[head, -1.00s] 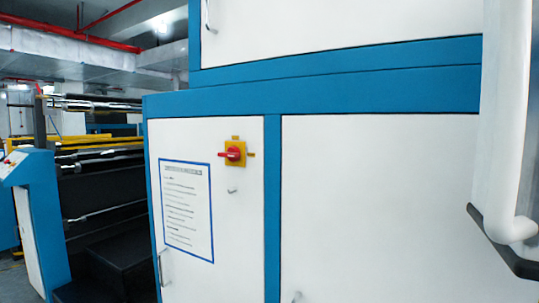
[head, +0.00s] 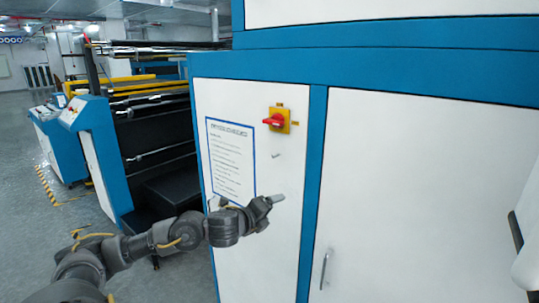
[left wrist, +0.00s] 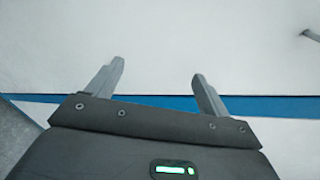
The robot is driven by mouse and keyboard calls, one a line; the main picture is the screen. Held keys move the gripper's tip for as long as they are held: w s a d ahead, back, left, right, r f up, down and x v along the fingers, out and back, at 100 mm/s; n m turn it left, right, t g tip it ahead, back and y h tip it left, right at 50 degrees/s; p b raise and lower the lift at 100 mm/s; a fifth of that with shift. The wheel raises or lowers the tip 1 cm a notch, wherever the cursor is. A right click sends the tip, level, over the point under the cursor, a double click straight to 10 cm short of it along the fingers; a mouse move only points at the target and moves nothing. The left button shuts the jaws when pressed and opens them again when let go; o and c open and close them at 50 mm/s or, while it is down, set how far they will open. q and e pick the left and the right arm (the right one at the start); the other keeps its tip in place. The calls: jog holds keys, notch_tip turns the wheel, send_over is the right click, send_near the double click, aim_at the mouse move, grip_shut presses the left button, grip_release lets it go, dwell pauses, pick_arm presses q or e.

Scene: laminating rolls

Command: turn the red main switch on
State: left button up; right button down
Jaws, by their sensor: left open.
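The red main switch (head: 273,120) is a rotary handle on a yellow plate (head: 286,126), high on the white door of a blue-framed cabinet. In the head view its handle lies roughly level. My left gripper (head: 277,199) is below the switch, in front of the same door, and apart from the switch. In the left wrist view the left gripper (left wrist: 158,80) has its two fingers spread with nothing between them. The switch is not seen in the left wrist view. My right gripper is not in view.
A blue-bordered notice (head: 231,160) is on the door left of the switch. A small keyhole or knob (head: 276,156) sits below the switch. A door handle (head: 325,268) is on the right panel. Black rollers (head: 150,120) stand at the left, with open floor beyond.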

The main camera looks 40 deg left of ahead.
pick_arm(q)
notch_tip(320, 180, up, 16)
jog(key=s+m+t, duration=0.2)
jog(key=s+m, duration=0.1)
jog(key=m, duration=0.4)
jog(key=m+t+p, duration=0.1)
jog(key=m+p, duration=0.2)
jog(key=m, duration=0.3)
send_near(270, 121)
jog(key=w+p, duration=0.3)
jog(key=w, duration=0.5)
jog(key=shift+w+a+p, duration=0.15)
jog(key=shift+w+p, duration=0.1)
jog(key=shift+p, duration=0.1)
jog(key=shift+w+f, duration=0.2)
jog(key=shift+w, duration=0.3)
jog(key=c, duration=1)
